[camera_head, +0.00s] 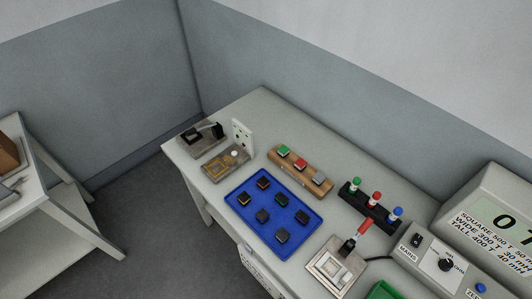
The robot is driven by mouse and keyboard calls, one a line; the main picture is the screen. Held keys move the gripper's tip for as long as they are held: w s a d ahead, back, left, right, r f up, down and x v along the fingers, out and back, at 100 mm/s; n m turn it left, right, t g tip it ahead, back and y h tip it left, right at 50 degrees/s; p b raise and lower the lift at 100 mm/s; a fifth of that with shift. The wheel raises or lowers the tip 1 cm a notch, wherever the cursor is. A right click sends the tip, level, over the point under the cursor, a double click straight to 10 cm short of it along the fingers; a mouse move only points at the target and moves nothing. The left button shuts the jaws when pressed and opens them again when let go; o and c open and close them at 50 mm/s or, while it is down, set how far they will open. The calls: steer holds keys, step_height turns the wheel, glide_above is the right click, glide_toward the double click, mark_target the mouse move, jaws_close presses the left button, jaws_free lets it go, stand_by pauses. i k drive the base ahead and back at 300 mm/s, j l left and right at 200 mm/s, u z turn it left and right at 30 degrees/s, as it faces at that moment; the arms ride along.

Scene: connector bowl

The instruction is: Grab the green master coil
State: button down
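Two green-topped pieces could be the green master coil, and I cannot tell which one it is. One is a squarish green-topped piece (283,151) at the left end of a brown wooden block (293,169), beside a red and a grey one. The other is an upright green-topped piece (355,183) at the left end of a black rack (366,207), beside a red (376,197) and a blue one (397,212). Both stand on the grey table (262,105). My gripper is not in view.
A blue tray (231,206) holds several dark pieces. A red-handled fixture (335,268), a partly cut-off green bin (383,291) and a meter console (440,258) crowd the right. A white upright plate (242,134) stands at the left. Another table (40,212) stands far left.

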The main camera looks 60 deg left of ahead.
mark_target(283, 151)
steer(key=u, duration=2.15)
steer(key=i+j+z, duration=0.15)
steer(key=j, duration=0.2)
steer(key=i+j+z, duration=0.35)
steer(key=j, duration=0.35)
